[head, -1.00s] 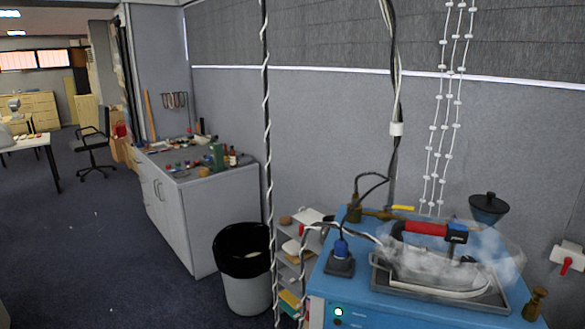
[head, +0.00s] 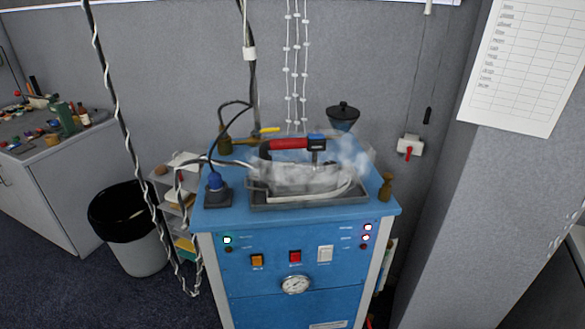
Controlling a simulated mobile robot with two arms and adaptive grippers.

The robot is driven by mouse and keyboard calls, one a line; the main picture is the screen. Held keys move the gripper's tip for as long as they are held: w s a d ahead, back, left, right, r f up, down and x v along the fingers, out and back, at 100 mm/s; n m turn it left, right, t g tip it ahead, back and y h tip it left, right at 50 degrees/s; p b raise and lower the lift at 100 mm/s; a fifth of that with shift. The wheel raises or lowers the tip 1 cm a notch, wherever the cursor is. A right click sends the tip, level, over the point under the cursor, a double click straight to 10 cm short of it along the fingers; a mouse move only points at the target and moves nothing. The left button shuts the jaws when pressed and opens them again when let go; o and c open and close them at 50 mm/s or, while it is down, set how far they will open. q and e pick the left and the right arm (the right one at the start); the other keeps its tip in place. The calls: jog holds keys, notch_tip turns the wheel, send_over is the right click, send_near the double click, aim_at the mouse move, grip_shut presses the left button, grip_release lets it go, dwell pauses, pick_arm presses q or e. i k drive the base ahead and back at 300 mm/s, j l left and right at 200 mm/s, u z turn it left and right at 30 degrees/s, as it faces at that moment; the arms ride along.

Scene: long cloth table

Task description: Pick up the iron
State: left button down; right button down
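The iron (head: 300,178) rests on a dark tray (head: 262,205) on top of a blue cabinet (head: 283,245). Its handle is red and black with a blue part at the right end, and it lies roughly left to right. A whitish, steam-like haze surrounds the iron's body and blurs its outline. A cable runs from the iron's left side towards the cabinet's left edge. Neither of my grippers shows in the head view.
A blue plug on a dark block (head: 216,190) stands left of the iron. A dark blue funnel-shaped item (head: 342,117) is behind it. A brass fitting (head: 386,187) stands at the right edge. A wire-wrapped pole (head: 118,115) and black-rimmed bin (head: 130,230) are left. A grey wall panel (head: 450,190) is right.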

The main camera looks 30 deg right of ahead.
aim_at(314, 146)
jog(key=u, duration=3.35)
jog(key=z, duration=4.1)
jog(key=i+j+z, duration=0.15)
jog(key=j+z, duration=0.25)
jog(key=j, duration=0.35)
jog(key=j+z, duration=0.4)
jog(key=j, duration=0.35)
